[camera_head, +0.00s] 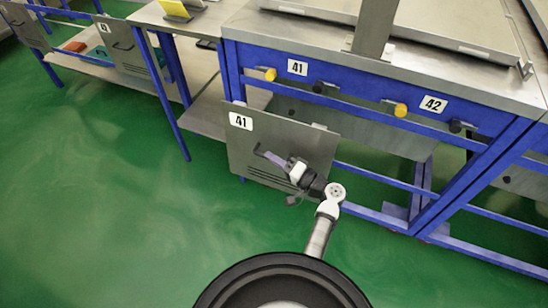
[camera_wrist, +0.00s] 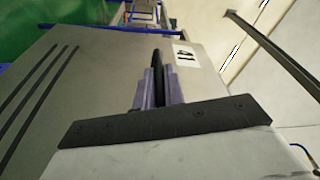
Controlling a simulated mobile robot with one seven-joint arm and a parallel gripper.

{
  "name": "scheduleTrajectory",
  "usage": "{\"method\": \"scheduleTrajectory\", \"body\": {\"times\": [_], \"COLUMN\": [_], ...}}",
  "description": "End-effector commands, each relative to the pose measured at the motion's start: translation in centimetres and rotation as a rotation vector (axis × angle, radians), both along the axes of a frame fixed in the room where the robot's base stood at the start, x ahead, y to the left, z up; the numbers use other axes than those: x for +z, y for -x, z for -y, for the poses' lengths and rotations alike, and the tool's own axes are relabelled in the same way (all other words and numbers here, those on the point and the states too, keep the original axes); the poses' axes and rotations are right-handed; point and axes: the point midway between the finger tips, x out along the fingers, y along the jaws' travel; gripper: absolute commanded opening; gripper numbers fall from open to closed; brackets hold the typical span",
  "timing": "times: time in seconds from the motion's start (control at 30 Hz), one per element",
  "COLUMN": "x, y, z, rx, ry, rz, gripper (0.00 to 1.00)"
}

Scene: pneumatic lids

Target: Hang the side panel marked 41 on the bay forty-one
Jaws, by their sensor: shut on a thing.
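The grey side panel marked 41 (camera_head: 305,140) is upright, slightly tilted in the picture, in front of and below the blue rail of bay forty-one (camera_head: 345,95). Its label is at its upper left. The panel also shows in the wrist view (camera_wrist: 105,75), with dark slots at left. My gripper (camera_head: 268,157) is shut on the panel's dark handle (camera_wrist: 157,62). The bay's 41 label (camera_head: 297,67) sits on the rail between a yellow knob (camera_head: 270,74) and a dark one. The panel's top edge looks lower than the rail; I cannot tell whether they touch.
Bay 42 (camera_head: 433,104) is to the right, with its own yellow knob (camera_head: 401,110). A panel marked 43 (camera_head: 122,45) hangs at the far left bench. A steel worktop (camera_head: 240,20) lies above the rail. The green floor (camera_head: 90,200) at left is clear.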

Motion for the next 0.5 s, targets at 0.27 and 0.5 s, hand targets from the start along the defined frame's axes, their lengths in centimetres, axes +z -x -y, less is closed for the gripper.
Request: {"method": "scheduleTrajectory", "body": {"times": [0.27, 0.5], "x": [0.06, -0.14], "y": [-0.04, 0.03], "z": [0.02, 0.06], "rx": [-0.001, -0.005], "ry": [0.004, 0.019], "rz": [0.021, 0.076], "gripper": [0.0, 0.0]}}
